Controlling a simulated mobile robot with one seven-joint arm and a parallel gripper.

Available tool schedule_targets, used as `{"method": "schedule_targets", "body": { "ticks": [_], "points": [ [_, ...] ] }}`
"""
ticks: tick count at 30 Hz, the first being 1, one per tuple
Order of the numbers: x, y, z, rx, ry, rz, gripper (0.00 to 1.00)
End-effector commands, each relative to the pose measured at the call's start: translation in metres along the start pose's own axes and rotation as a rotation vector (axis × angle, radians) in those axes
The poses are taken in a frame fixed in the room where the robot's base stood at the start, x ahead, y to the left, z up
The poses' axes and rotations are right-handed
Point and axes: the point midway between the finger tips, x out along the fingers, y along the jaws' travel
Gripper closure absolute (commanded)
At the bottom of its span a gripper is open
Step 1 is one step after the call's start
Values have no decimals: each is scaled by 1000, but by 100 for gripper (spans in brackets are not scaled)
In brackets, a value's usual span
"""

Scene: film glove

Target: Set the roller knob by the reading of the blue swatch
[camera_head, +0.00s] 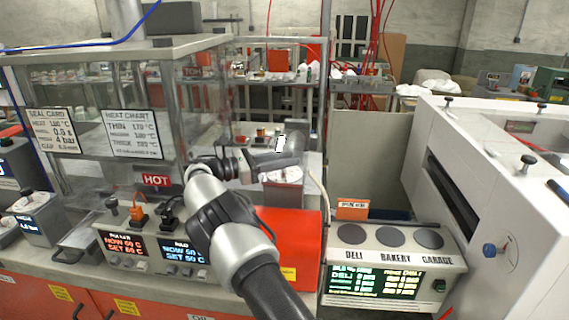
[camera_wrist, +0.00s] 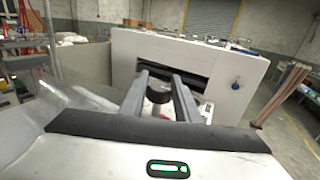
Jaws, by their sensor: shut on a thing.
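A blue roller knob (camera_head: 490,249) sits on a pale dial on the side of the white machine at the right. It also shows in the wrist view (camera_wrist: 235,86). My gripper (camera_wrist: 161,76) is shut on a dark curved thing (camera_wrist: 159,97), which I cannot clearly identify. In the head view my gripper (camera_head: 290,157) is in front of the clear-walled cabinet, well left of the knob. No blue swatch can be made out.
Two heater displays (camera_head: 152,248) stand on the bench at left, under a HOT sign (camera_head: 156,180). A red box (camera_head: 293,235) stands beside the DELI unit. The white machine (camera_head: 425,140) has a dark slot. Translucent film-like material (camera_wrist: 85,97) shows left of my fingers.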

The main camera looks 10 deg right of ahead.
Motion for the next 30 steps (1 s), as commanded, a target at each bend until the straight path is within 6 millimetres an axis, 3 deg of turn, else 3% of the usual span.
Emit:
{"method": "schedule_targets", "body": {
  "ticks": [20, 21, 23, 30],
  "points": [
    [1, 0, 3, 2, -5, -31, 93],
    [1, 0, 3, 3, -5, -31, 64],
    [1, 0, 2, 3, -4, -31, 54],
    [1, 0, 1, 1, -3, -30, 52]
  ]
}}
